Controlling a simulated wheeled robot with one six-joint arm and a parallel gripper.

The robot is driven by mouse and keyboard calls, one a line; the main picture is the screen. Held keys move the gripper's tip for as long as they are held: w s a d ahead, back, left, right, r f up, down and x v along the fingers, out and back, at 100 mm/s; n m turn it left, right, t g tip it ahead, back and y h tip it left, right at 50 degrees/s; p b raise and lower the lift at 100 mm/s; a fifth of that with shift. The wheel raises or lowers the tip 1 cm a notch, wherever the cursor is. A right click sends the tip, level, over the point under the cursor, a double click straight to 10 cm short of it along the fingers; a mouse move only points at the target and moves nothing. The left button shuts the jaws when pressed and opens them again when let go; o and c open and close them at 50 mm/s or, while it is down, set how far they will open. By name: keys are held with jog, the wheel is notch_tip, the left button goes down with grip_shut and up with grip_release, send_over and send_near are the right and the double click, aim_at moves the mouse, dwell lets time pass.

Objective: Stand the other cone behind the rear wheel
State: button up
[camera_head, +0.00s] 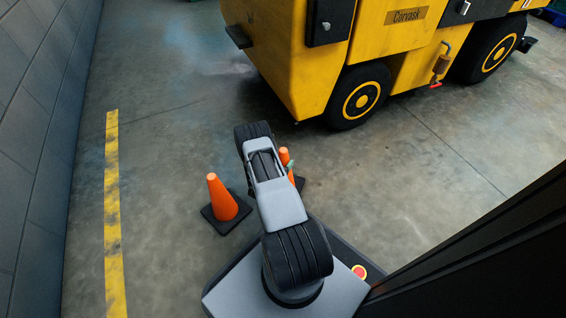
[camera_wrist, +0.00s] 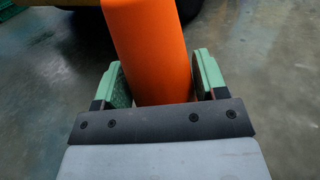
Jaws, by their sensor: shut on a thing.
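One orange cone (camera_head: 222,199) with a black base stands upright on the floor at the left in the head view. A second orange cone (camera_head: 284,156) is partly hidden behind my arm. In the wrist view its orange body (camera_wrist: 152,45) fills the space between the green fingers of my gripper (camera_wrist: 160,62), which is shut on it. I cannot tell whether its base touches the floor. A yellow vehicle (camera_head: 407,60) stands beyond, with a nearer black wheel (camera_head: 361,96) and a farther one (camera_head: 494,48). Both wheels are clear of my gripper.
A grey block wall (camera_head: 35,120) runs along the left. A worn yellow line (camera_head: 113,215) lies on the floor beside it. The concrete floor is open between the cones and the vehicle, and right of my arm. A dark structure (camera_head: 500,255) covers the lower right.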

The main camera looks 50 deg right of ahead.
jog(key=o, duration=1.6)
jog(key=shift+f, duration=0.1)
jog(key=shift+o, duration=0.2)
